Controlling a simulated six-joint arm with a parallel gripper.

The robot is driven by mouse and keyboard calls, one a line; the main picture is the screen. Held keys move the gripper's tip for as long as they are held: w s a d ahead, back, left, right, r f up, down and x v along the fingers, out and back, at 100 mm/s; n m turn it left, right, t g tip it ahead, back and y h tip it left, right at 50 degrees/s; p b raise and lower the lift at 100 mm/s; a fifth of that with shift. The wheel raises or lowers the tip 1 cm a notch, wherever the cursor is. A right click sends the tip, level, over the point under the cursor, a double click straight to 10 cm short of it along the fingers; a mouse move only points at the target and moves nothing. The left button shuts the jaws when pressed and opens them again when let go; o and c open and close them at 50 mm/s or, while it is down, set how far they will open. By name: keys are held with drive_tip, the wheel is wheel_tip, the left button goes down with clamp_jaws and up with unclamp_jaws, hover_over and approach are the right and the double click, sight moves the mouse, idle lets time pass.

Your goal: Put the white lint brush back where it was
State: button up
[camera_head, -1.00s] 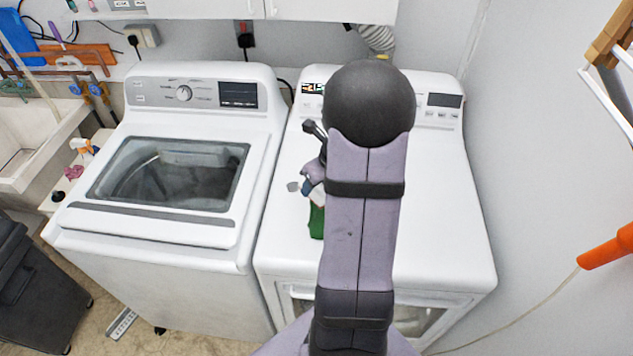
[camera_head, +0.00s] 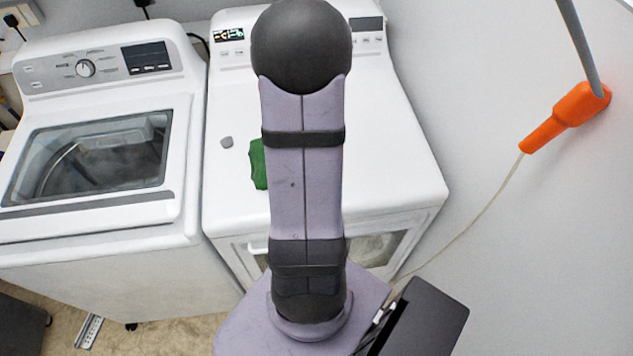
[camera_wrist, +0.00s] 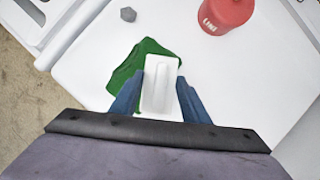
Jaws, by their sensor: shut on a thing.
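The white lint brush (camera_wrist: 159,85) is between the blue fingers of my gripper (camera_wrist: 157,88) in the wrist view. The gripper is shut on it. The brush appears over the right part of a green cloth (camera_wrist: 128,70) on the white dryer top; I cannot tell whether it touches the cloth. In the head view my arm hides the gripper and the brush, and only the left edge of the green cloth (camera_head: 258,164) shows.
A small grey stone-like piece (camera_wrist: 128,14) lies near the cloth. A red container (camera_wrist: 227,13) stands on the dryer (camera_head: 395,150), hidden in the head view. The washer (camera_head: 95,165) is at left. An orange-handled item (camera_head: 566,115) is by the right wall. The dryer's right side looks clear.

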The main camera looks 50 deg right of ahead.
drive_tip(key=s+d+m+b, duration=0.2)
drive_tip(key=s+d+b, duration=0.35)
drive_tip(key=s, duration=0.25)
drive_tip(key=s+a+h, duration=0.1)
drive_tip(key=s+a, duration=0.3)
drive_tip(key=a, duration=0.2)
drive_tip(key=shift+w+d+f+b, duration=0.15)
drive_tip(key=shift+f+b, duration=0.2)
drive_tip(key=shift+f, duration=2.35)
drive_tip(key=shift+d+f+b, duration=0.1)
drive_tip(key=shift+f+b, duration=0.2)
drive_tip(key=shift+f, duration=2.4)
drive_tip(key=shift+f, duration=0.15)
drive_tip(key=o, duration=0.9)
